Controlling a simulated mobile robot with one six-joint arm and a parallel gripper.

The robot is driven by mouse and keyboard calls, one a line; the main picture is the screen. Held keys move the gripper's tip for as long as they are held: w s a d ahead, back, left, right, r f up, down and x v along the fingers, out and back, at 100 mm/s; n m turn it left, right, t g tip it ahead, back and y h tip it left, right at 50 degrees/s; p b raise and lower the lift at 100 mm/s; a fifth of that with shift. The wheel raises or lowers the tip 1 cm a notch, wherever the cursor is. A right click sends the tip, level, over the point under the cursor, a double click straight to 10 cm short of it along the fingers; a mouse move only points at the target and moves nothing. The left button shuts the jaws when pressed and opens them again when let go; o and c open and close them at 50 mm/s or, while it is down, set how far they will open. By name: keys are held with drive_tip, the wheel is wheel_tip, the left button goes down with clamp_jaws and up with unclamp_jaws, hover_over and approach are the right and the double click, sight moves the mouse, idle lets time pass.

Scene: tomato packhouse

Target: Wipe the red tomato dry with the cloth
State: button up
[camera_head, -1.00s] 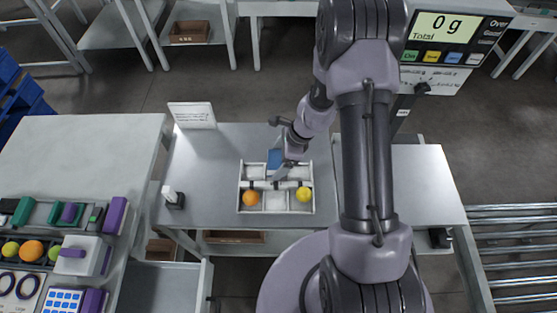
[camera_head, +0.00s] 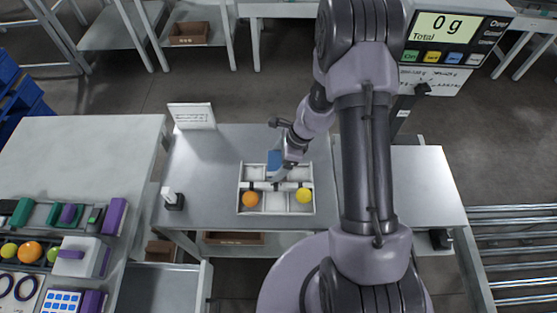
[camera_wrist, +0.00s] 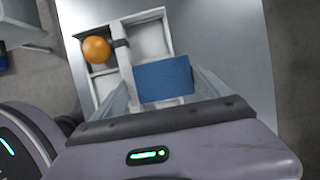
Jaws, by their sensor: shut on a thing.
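My gripper (camera_head: 277,176) is shut on a blue cloth (camera_head: 274,160) over the back part of a white divided tray (camera_head: 239,190). In the wrist view the cloth (camera_wrist: 163,80) is a flat blue block between the two fingers, over the tray's compartments. No red tomato shows in either view; the cloth and gripper hide part of the tray. An orange tomato (camera_head: 251,199) sits in the front left compartment, and a yellow tomato (camera_head: 304,195) sits in the front right one. The front middle compartment looks empty.
The tray stands on a grey table (camera_head: 205,165). A white sign (camera_head: 192,116) stands at the back left, and a small dark-based item (camera_head: 173,199) at the left edge. A scale display (camera_head: 445,27) reads 0 g. The table left of the tray is mostly clear.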

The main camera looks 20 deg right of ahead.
drive_tip(key=shift+f, duration=0.15)
drive_tip(key=shift+s+a+f+b, duration=0.1)
drive_tip(key=shift+s+b, duration=0.15)
drive_tip(key=shift+b, duration=0.2)
drive_tip(key=shift+s+a+b, duration=0.15)
drive_tip(key=shift+s+b, duration=0.2)
drive_tip(key=shift+s, duration=0.2)
drive_tip(key=shift+s+a+b, duration=0.15)
drive_tip(key=shift+s+b, duration=0.2)
drive_tip(key=shift+s, duration=0.15)
drive_tip(key=shift+w+d+r+p, duration=0.15)
drive_tip(key=shift+w+p, duration=0.2)
drive_tip(key=shift+w+d+r+p, duration=0.1)
drive_tip(key=shift+w+p, duration=0.25)
drive_tip(key=shift+w+d+f+p, duration=0.15)
drive_tip(key=shift+w+p, duration=0.15)
drive_tip(key=shift+w, duration=0.2)
